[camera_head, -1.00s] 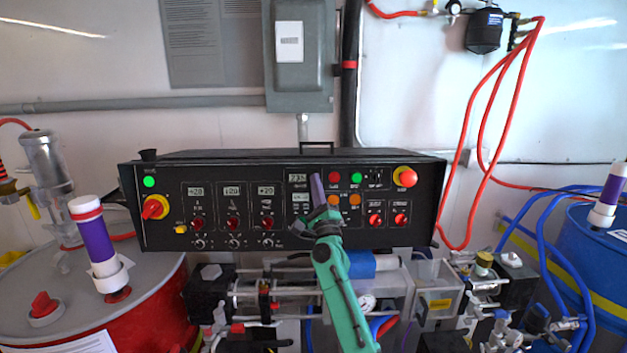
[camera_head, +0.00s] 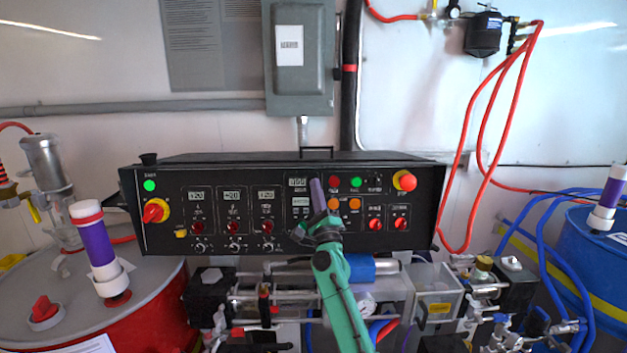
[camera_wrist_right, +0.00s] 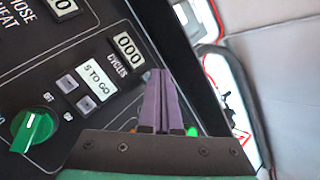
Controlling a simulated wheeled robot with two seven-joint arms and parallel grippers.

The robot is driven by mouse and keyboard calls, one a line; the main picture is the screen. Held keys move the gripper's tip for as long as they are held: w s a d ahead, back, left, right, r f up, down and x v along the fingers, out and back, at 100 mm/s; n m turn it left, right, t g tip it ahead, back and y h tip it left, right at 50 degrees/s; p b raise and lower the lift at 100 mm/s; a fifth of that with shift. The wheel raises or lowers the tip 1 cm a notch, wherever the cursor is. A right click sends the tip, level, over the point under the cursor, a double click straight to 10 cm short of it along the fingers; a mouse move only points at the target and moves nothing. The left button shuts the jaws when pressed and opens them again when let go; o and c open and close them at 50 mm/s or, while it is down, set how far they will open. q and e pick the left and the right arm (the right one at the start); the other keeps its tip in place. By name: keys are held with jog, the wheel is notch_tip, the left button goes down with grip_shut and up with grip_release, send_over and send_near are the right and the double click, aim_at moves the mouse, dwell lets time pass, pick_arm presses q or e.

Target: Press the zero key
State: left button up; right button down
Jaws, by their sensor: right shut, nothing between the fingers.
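The black control panel (camera_head: 215,180) stands upright in front of me. My right gripper (camera_head: 317,195) is shut, with nothing between its purple fingers, and its tips are at the panel face just right of the cycle counter (camera_head: 297,182). In the right wrist view the fingertips (camera_wrist_right: 159,75) lie beside the counter (camera_wrist_right: 129,46), which reads 000 above the word CYCLES. A "5 TO GO" label (camera_wrist_right: 94,76) and two grey square keys (camera_wrist_right: 67,83) are to its lower left. No key marked zero is legible; the spot behind the fingers is hidden. My left gripper is out of view.
A red emergency button (camera_head: 404,180) and red, green and orange buttons (camera_head: 355,183) are right of the fingers. A green knob (camera_wrist_right: 33,128) is at lower left in the wrist view. Pipes and valves (camera_head: 250,300) fill the space below the panel.

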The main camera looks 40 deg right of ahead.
jog(key=shift+s+a, duration=0.1)
jog(key=shift+s, duration=0.05)
jog(key=s+a+p, duration=0.1)
jog(key=s, duration=0.1)
jog(key=s+a+r+p, duration=0.1)
jog(key=s+a+p, duration=0.1)
dwell(0.5)
jog(key=shift+w, duration=0.1)
dwell(0.5)
